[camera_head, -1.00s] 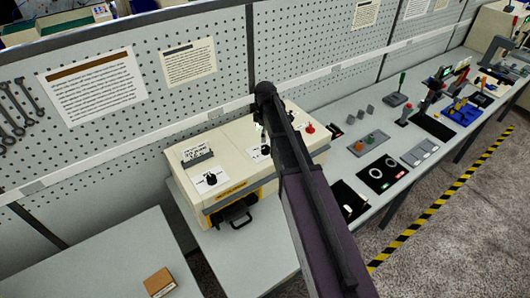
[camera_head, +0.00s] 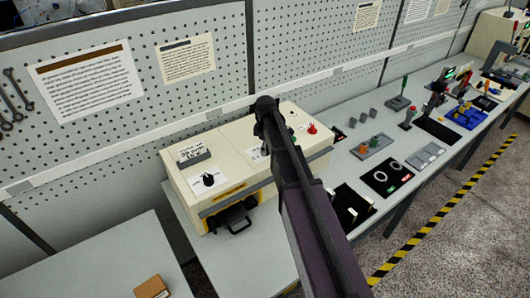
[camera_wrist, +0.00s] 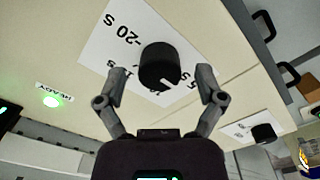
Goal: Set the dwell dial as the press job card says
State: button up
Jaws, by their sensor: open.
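The dwell dial (camera_wrist: 160,66) is a black round knob on a white plate (camera_wrist: 118,32) marked in seconds, with "20 S" readable. Its white pointer mark faces the plate's lower edge in the wrist view; the nearby marks are partly hidden. My gripper (camera_wrist: 161,76) is open, one finger on each side of the knob in that view; I cannot tell if they touch it. In the head view my arm covers the dial, and a bit of its plate (camera_head: 257,153) shows.
A second black knob (camera_head: 208,180) sits left on the press; it also shows in the wrist view (camera_wrist: 263,133). A green READY lamp (camera_wrist: 52,101) is lit. A red button (camera_head: 312,128) is at the press's right. Trays and tools fill the bench beyond.

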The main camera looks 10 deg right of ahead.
jog(key=shift+f, duration=0.3)
jog(key=c, duration=1.1)
jog(key=shift+c, duration=0.2)
